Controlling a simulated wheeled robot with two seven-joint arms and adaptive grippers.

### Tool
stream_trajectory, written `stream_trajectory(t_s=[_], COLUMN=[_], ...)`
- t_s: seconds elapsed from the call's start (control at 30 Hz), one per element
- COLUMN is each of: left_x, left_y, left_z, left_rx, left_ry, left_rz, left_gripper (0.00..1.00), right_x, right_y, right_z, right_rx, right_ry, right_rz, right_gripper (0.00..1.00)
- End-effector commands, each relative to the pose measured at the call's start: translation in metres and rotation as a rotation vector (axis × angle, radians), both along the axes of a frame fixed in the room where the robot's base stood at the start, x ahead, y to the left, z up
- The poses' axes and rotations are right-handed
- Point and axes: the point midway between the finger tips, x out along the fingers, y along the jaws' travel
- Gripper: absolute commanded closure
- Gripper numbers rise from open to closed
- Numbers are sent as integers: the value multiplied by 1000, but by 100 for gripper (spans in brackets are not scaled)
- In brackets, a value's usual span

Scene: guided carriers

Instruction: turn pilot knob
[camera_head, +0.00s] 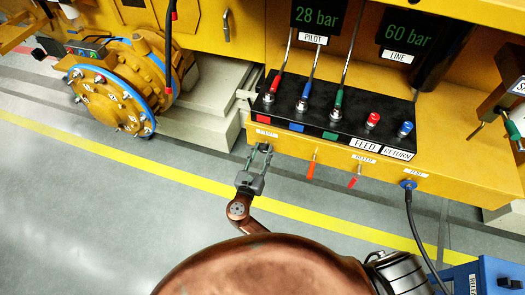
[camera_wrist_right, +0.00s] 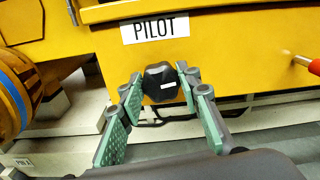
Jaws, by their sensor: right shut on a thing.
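The pilot knob (camera_wrist_right: 160,82) is a black, lobed knob with a small white mark on its face. It sits on the yellow panel just under the PILOT label (camera_wrist_right: 154,29) in the right wrist view. My right gripper (camera_head: 262,151) reaches up to the panel's front face below the black lever console. Its green-padded fingers stand on either side of the knob, shut on it at the fingertips. My left gripper is not in view.
Red-handled valves (camera_head: 313,165) stick out right of the knob. A black console (camera_head: 332,113) with several levers stands above. Displays read 28 bar (camera_head: 317,17) and 60 bar (camera_head: 408,35). A hose (camera_head: 413,222) hangs at right. A blue-rimmed flange (camera_head: 110,97) is at left. The floor in front is open.

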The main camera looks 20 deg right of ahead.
Motion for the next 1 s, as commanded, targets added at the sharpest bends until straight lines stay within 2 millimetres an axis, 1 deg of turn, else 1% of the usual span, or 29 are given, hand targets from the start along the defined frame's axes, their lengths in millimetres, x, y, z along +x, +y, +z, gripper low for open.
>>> stream_trajectory(t_s=[0.27,0.47,1.0], left_x=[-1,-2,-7], left_y=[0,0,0], left_z=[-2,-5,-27], left_rx=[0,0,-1], left_ry=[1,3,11], left_rz=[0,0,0], left_gripper=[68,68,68], right_x=[0,-1,-2], right_y=[0,-1,-3], right_z=[0,-1,-3], right_rx=[115,261,670], right_ry=[-78,-176,-453], right_rz=[0,-1,0], right_gripper=[93,93,93])
